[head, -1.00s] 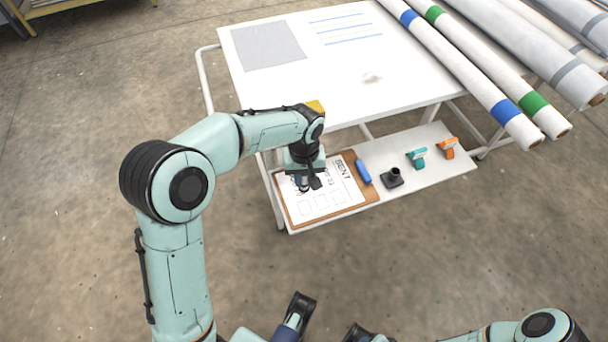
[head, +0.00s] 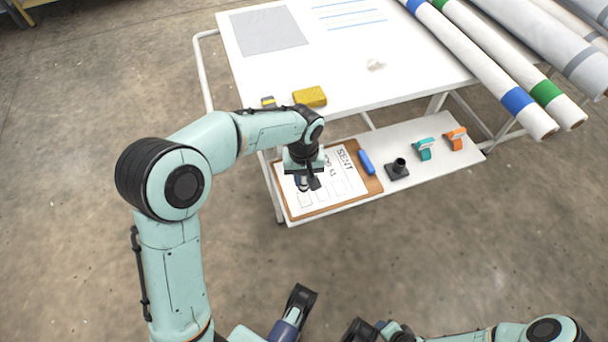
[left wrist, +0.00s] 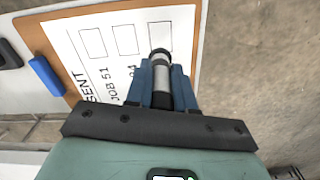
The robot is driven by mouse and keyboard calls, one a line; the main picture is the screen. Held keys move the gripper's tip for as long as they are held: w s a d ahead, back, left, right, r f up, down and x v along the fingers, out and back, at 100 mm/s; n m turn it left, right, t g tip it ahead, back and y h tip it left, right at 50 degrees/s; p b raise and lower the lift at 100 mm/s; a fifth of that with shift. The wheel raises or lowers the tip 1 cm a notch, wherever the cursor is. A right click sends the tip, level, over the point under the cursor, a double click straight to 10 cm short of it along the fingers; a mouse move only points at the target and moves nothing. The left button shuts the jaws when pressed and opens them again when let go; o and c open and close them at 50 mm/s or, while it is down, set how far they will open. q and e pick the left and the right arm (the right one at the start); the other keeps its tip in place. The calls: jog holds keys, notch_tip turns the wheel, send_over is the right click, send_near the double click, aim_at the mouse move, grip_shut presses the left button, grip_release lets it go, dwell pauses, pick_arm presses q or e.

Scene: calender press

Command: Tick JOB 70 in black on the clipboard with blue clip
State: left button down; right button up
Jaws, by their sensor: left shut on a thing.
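The clipboard (head: 292,215), a brown board with a white sheet (head: 345,178), lies on the cart's lower shelf. Its blue clip (head: 366,162) is at the right end, and also shows in the left wrist view (left wrist: 46,76). My left gripper (head: 305,183) is over the sheet. In the left wrist view its blue fingers are shut on a grey and black marker (left wrist: 161,80). The marker's dark end overlaps the lower edge of the rightmost visible box (left wrist: 159,34); contact is unclear. "SENT" and "JOB 51" are readable; other rows are hidden. Dark parts of mine show at the bottom; the right gripper's jaws are unclear.
On the shelf right of the clipboard are a black holder (head: 398,170), a teal tool (head: 424,149) and an orange tool (head: 456,138). A yellow block (head: 310,96) lies on the white tabletop (head: 340,75) above my gripper. Long rolls (head: 490,75) lie at the right.

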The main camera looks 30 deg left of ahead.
pick_arm(q)
jog(key=shift+p, duration=0.4)
dwell(1.1)
jog(key=shift+f+b, duration=0.3)
jog(key=shift+f, duration=0.35)
dwell(0.9)
dwell(0.8)
jog(key=shift+s, duration=0.25)
jog(key=shift+s+p, duration=0.3)
jog(key=shift+s, duration=0.1)
jog(key=shift+d, duration=0.2)
dwell(0.4)
jog(key=shift+d, duration=0.4)
jog(key=shift+p, duration=0.4)
dwell(1.3)
